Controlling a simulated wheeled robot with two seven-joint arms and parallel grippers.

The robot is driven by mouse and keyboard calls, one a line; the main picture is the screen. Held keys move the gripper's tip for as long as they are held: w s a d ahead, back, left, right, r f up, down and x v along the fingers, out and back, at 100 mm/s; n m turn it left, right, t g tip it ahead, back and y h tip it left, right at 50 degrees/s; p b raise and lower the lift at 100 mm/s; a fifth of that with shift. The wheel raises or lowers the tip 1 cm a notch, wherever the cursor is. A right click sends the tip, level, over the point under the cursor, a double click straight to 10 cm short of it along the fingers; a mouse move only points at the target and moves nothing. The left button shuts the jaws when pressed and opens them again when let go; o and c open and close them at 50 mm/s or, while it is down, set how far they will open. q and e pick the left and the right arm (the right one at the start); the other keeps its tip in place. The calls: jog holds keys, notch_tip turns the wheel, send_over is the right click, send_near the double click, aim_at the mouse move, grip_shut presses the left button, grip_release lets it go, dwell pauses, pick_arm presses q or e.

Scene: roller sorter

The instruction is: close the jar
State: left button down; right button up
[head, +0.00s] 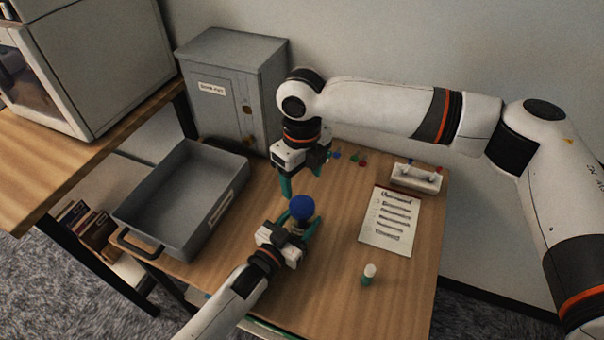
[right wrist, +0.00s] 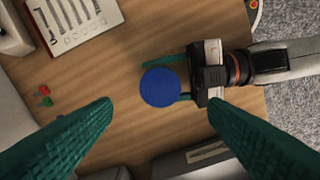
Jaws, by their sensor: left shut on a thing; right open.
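The jar has a round blue lid (head: 302,207) on top, and its body is mostly hidden below the lid and between the left fingers. The blue lid also shows from above in the right wrist view (right wrist: 160,87). My left gripper (head: 298,228) is shut on the jar and holds it upright at the middle of the table. My right gripper (head: 302,182) is above and behind the jar, pointing down. Its green fingers are wide apart with nothing between them, and the lid lies beyond their tips in the wrist view (right wrist: 160,103). I cannot tell how tightly the lid sits.
A grey tray (head: 150,205) stands left, a grey metal cabinet (head: 225,75) behind. A printed sheet (head: 390,222), a small white-capped green bottle (head: 368,274) and a white rack (head: 416,178) are at right. Small coloured pieces (head: 351,158) lie near the back. Bare wood surrounds the jar's right side.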

aim_at(302, 204)
jog(key=shift+f, duration=4)
jog(key=shift+c, duration=0.3)
